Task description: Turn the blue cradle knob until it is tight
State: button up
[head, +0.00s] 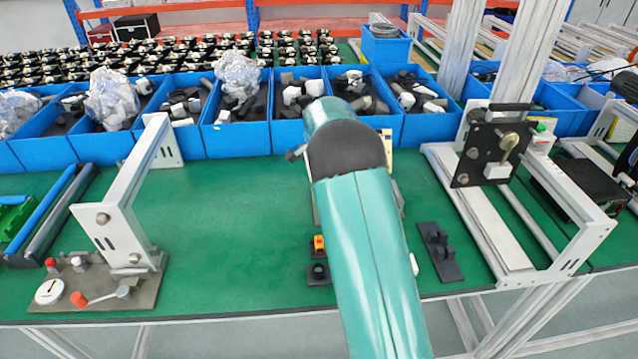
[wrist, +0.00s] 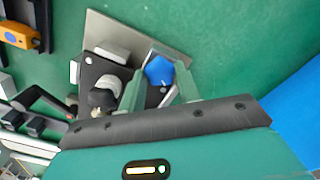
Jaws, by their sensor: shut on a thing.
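The blue knob (wrist: 158,70) shows in the wrist view between the two green fingers of my gripper (wrist: 159,74). My gripper is shut on it, with one finger on each side. The knob sits on the cradle, a black block (wrist: 98,70) on a grey metal plate (wrist: 165,46). A rounded grey and black part (wrist: 103,98) is on the cradle left of the fingers. The fingers hide part of the cradle. In the head view my teal arm hides the knob, most of the cradle and my gripper. I cannot tell how tight the knob is.
Blue bins (head: 235,137) of parts line the back of the green table (head: 230,220). A metal stand with a dial (head: 49,291) is at the left, an aluminium frame (head: 515,240) at the right. An orange-topped fixture (head: 318,243) and a black bracket (head: 439,252) flank my arm.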

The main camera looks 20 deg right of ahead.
dwell(0.3)
jog(key=m, duration=0.4)
jog(key=shift+m, duration=0.4)
jog(key=m, duration=0.4)
jog(key=shift+f, duration=0.1)
jog(key=o, duration=0.9)
jog(key=shift+m, duration=0.4)
jog(key=shift+r, duration=2.55)
